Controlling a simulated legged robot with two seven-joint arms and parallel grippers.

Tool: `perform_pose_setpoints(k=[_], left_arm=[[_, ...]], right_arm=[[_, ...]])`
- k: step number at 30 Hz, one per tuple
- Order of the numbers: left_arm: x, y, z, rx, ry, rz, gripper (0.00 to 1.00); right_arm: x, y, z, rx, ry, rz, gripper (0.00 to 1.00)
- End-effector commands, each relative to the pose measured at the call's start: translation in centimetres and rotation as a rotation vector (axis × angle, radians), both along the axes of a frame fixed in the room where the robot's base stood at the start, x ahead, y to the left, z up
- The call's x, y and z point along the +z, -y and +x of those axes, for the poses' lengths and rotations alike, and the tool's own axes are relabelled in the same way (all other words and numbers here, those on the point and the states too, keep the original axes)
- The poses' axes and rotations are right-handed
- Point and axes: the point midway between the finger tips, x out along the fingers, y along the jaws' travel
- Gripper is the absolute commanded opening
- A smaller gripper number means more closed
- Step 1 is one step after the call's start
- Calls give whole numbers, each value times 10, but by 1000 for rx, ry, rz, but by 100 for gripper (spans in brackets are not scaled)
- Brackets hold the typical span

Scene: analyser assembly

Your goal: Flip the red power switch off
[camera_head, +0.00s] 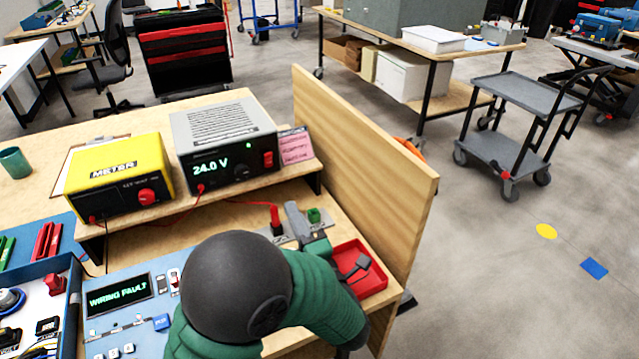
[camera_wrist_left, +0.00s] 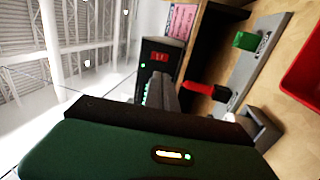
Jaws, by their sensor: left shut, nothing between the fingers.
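The red power switch (camera_head: 268,159) is on the front right of the grey and black power supply (camera_head: 222,125), whose display reads 24.0 V. The switch also shows in the left wrist view (camera_wrist_left: 160,57), beyond the gripper's grey finger (camera_wrist_left: 165,92). My left gripper (camera_head: 293,209) is shut and empty. In the head view it is below and right of the switch, apart from it, over the bench near the red and green connectors. My black and green arm hides part of the bench below. My right gripper is not in view.
A yellow meter (camera_head: 120,172) stands left of the supply on the raised shelf. A pink note (camera_head: 296,146) is right of the switch. A wooden side panel (camera_head: 365,165) bounds the bench. Red connector (camera_head: 275,216), green connector (camera_head: 314,214) and red tray (camera_head: 372,282) are near the gripper.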

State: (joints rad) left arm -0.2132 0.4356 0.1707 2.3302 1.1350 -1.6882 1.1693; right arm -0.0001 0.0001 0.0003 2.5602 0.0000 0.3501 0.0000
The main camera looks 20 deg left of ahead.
Motion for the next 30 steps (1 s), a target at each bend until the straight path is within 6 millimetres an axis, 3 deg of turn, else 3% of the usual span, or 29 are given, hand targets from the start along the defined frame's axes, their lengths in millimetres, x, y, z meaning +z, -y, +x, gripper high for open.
perform_pose_setpoints(k=[14, 30], left_arm=[[4, -1, -1, 22, 33, 7, 0], [27, -80, 67, 22, 32, 8, 0]], right_arm=[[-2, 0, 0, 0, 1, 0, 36], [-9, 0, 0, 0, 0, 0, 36]])
